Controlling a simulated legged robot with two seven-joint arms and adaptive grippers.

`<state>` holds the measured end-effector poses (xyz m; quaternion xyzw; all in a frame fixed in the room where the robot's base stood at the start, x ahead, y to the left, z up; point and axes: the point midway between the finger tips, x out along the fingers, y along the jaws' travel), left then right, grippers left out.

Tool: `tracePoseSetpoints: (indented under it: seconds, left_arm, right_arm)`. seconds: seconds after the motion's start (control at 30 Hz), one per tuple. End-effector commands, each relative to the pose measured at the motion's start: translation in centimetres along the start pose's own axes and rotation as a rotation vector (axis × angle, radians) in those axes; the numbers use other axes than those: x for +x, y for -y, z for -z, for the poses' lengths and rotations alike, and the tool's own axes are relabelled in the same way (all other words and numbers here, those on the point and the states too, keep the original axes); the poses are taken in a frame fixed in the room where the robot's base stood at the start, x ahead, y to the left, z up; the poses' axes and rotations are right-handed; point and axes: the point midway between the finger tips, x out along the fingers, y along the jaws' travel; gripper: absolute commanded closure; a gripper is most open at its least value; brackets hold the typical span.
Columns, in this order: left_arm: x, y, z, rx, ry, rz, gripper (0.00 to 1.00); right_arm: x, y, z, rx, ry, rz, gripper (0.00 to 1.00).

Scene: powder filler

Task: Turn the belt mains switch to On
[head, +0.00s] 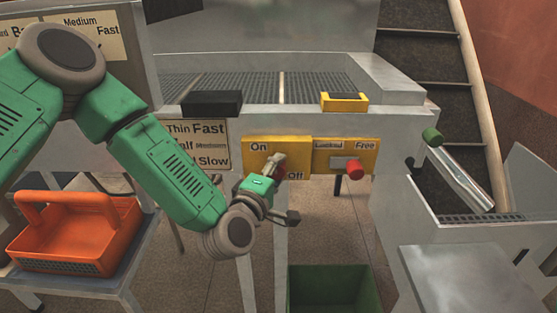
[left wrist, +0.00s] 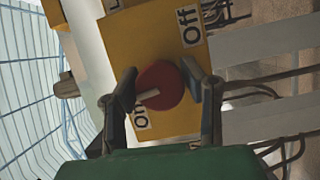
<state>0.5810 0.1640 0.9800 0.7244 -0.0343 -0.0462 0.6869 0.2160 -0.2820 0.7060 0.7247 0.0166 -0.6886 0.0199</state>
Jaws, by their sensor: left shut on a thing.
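The belt mains switch is a red round knob on a yellow panel (head: 255,150) on the front of the machine, with an On label at upper left and an Off label at lower right. In the head view my left gripper (head: 274,165) covers most of the knob. In the left wrist view the red knob (left wrist: 160,86) sits between the two fingertips of my left gripper (left wrist: 168,91), which is shut on it. A white mark on the knob points left and slightly down in that view, towards the side of the On label (left wrist: 141,117). My right gripper is out of view.
A yellow Locked/Free panel (head: 325,160) with a red knob (head: 354,169) is just right of the switch. A green-ended metal lever (head: 460,170) is further right. An orange basket (head: 75,240) stands at left, a green bin (head: 335,290) below.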

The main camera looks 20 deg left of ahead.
Motion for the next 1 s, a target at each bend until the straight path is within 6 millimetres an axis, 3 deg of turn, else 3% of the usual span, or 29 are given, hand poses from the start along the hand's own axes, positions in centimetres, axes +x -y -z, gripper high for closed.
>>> tracePoseSetpoints:
  seconds: [0.5,1.0]
  left_arm:
    - [-0.2,0.1,0.1,0.459,0.004,0.201,0.92]
    - [-0.2,0.2,0.1,0.788,0.001,0.336,0.92]
  right_arm:
    - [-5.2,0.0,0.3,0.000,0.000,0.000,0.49]
    - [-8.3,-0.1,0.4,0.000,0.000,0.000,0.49]
